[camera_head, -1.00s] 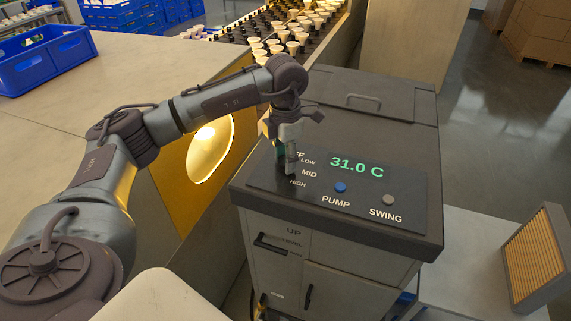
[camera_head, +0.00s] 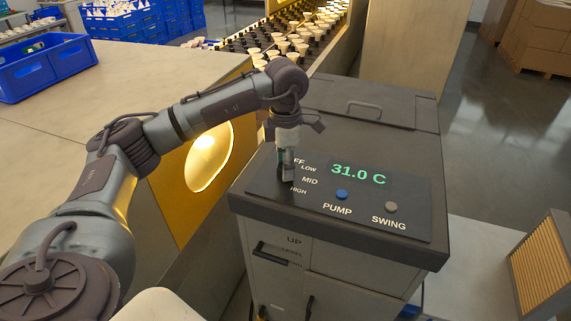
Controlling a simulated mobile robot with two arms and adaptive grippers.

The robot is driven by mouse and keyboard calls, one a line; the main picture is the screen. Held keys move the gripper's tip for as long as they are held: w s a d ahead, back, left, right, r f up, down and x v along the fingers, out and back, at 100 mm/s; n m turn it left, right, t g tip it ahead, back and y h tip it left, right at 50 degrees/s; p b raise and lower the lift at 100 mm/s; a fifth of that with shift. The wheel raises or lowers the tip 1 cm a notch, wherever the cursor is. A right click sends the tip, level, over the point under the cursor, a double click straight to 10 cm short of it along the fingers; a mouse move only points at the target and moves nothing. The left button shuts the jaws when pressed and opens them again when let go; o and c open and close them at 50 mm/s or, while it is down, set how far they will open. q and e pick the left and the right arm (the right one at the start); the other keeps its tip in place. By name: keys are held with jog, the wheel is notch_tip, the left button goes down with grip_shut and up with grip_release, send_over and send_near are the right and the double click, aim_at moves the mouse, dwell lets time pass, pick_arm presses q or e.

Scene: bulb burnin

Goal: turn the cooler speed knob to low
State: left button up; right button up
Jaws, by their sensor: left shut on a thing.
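The cooler (camera_head: 390,130) stands at the centre right, with a dark control panel (camera_head: 375,218) on its top. The panel shows a green 31.0 C readout (camera_head: 357,174) and the labels LOW, MID and HIGH at its left end. My left gripper (camera_head: 287,174) reaches down over the left end of the panel, beside these labels, and is shut on the speed knob. The gripper covers the knob, so its pointer setting cannot be seen. My right gripper is not in view.
A blue PUMP button (camera_head: 341,195) and a grey SWING button (camera_head: 391,207) sit right of the gripper. A yellow panel with a lit opening (camera_head: 209,158) is left of the cooler. A blue crate (camera_head: 45,66) rests on the counter. Bulbs stand in racks behind.

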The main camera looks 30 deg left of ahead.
pick_arm(q)
jog(key=o, duration=1.1)
jog(key=shift+o, duration=0.2)
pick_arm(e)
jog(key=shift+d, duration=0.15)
pick_arm(q)
jog(key=shift+r, duration=0.1)
notch_tip(320, 180, up, 12)
